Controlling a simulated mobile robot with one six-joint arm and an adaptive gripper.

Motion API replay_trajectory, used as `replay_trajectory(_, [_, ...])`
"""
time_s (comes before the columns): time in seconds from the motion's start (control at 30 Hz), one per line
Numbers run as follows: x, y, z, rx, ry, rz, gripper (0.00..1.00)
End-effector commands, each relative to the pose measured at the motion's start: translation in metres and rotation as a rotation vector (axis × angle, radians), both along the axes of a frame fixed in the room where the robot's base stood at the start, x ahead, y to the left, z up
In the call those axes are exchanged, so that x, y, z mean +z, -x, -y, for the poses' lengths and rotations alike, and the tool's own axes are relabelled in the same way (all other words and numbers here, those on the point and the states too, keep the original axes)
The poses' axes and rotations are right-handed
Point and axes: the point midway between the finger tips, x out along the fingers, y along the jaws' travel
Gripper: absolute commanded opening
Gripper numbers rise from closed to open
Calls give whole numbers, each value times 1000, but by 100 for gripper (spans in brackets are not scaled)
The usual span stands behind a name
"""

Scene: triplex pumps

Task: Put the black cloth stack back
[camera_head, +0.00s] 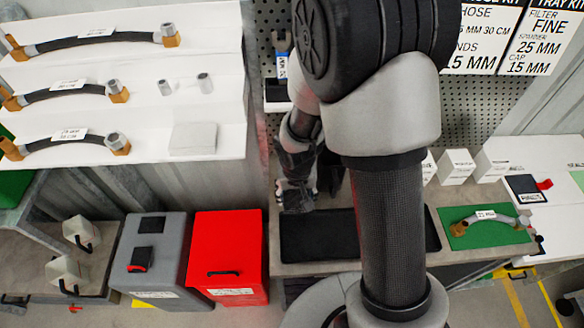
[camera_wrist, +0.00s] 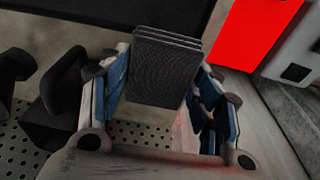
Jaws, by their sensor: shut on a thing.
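The black cloth stack (camera_wrist: 163,70) shows in the wrist view as several thin, dark textured layers, standing edge-on between the fingers. My gripper (camera_wrist: 165,75) is shut on it, with a blue-sided finger on each side. In the head view my gripper (camera_head: 297,195) hangs above the workbench near the left end of a black mat (camera_head: 312,238). My own arm covers part of that area, and I cannot make out the cloth stack clearly there.
A red bin (camera_head: 228,262) and a grey bin (camera_head: 150,270) stand left of the bench. A green mat with a hose (camera_head: 485,228) lies right. White boxes (camera_head: 457,166) stand behind it. A perforated board (camera_head: 468,110) backs the bench. Shelves with hoses (camera_head: 90,92) are at left.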

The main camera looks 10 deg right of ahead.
Motion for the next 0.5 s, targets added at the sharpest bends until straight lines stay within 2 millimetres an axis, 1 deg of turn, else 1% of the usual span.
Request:
replay_trajectory(0.03, [1,-15,3,-3,0,2,32])
replay_trajectory(0.1, [0,-32,7,-4,0,2,32])
replay_trajectory(0.3, [-1,-75,15,-2,0,2,32])
replay_trajectory(0.37, [-2,-85,17,0,0,0,32])
replay_trajectory(0.4, [-11,-83,17,1,0,-5,32])
replay_trajectory(0.5, [-25,-82,17,2,0,-4,32])
